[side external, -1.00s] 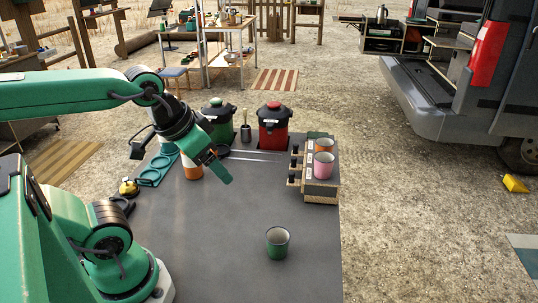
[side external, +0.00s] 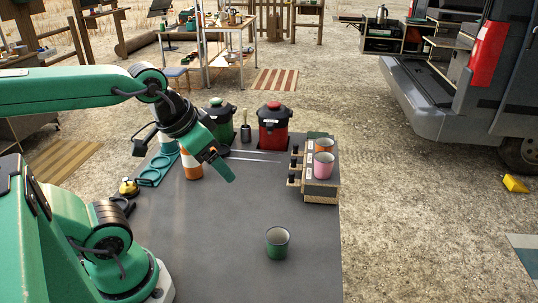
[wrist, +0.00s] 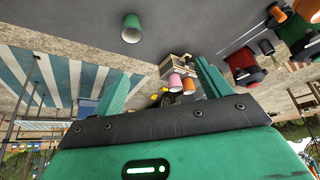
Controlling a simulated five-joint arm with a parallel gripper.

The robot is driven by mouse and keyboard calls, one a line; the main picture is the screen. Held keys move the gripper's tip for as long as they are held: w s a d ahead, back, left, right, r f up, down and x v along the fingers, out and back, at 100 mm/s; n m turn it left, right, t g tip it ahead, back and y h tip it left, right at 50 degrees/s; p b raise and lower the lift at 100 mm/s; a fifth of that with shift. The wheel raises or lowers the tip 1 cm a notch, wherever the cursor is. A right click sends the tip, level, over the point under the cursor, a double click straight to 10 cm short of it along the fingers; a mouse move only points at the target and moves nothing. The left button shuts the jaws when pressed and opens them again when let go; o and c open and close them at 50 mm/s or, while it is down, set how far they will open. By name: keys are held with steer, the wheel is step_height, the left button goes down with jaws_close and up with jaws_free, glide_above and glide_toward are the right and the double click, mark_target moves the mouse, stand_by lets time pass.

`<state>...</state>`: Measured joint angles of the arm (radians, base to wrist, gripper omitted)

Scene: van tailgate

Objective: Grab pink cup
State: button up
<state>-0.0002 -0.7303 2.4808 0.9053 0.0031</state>
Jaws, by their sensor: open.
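The pink cup (side external: 323,166) stands upright on a small wooden box stand (side external: 321,189) at the right edge of the grey table, in front of an orange cup (side external: 324,147). In the wrist view the pink cup (wrist: 174,82) shows between the fingers, beside the orange cup (wrist: 188,85). My gripper (side external: 218,166) is open and empty, above the table to the left of the stand and well apart from the pink cup. In the wrist view its two fingers (wrist: 162,88) are spread wide.
A green cup (side external: 277,242) stands alone on the table (side external: 215,255) nearer the front. A red canister (side external: 273,127) and a green canister (side external: 219,121) stand at the back. An orange-and-white cup (side external: 192,166) is behind my gripper. The table's middle is clear.

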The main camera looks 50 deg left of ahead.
steer(key=w+r+g, duration=0.1)
steer(key=w+r, duration=0.2)
steer(key=w, duration=0.4)
steer(key=m+g, duration=0.2)
steer(key=g, duration=0.3)
glide_above(325, 164)
steer(key=w+a, duration=0.2)
step_height(325, 164, down, 11)
steer(key=shift+w+f, duration=0.2)
steer(key=shift+f, duration=3.9)
steer(key=c, duration=1.1)
steer(key=shift+r, duration=0.25)
